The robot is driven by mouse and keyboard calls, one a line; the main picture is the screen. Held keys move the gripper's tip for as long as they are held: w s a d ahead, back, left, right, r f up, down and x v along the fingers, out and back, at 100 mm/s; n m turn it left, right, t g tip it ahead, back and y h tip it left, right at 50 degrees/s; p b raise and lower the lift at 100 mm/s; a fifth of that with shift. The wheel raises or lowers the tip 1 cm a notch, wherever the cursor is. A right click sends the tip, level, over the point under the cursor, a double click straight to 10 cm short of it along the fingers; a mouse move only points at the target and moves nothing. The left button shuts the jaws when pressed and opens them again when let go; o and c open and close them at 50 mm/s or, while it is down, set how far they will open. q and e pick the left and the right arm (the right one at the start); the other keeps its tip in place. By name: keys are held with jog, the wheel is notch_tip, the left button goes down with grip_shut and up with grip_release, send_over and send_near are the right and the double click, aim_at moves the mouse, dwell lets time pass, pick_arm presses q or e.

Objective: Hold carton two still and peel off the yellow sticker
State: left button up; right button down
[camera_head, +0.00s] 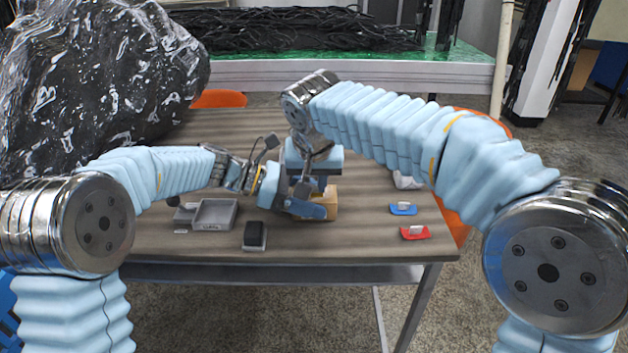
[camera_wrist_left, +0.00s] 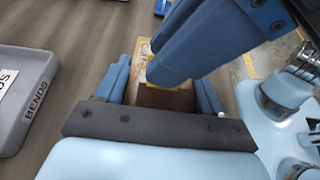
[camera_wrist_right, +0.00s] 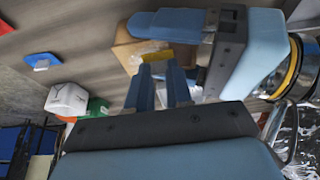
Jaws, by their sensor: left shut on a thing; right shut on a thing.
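A tan carton (camera_head: 331,203) stands on the table in front of me, partly hidden by both grippers. My left gripper (camera_head: 305,208) comes from the left and is shut on the carton; in the left wrist view the carton (camera_wrist_left: 142,48) lies between its blue fingers (camera_wrist_left: 160,92). My right gripper (camera_head: 306,188) points down over the carton from above. In the right wrist view its fingertips (camera_wrist_right: 158,72) are close together at a small yellow sticker (camera_wrist_right: 157,56) by the carton (camera_wrist_right: 124,46). How much of the sticker still touches the carton is hidden.
A grey tray (camera_head: 228,214), marked BENDS in the left wrist view, stands left of the carton. A dark block (camera_head: 255,235) is near the front edge. A blue tray (camera_head: 403,209), a red tray (camera_head: 415,233) and a white item (camera_head: 404,181) are at the right. A shiny black mass (camera_head: 95,80) fills the left.

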jog(key=shift+r, duration=0.65)
jog(key=shift+r, duration=2.95)
pick_arm(q)
jog(key=o, duration=1.1)
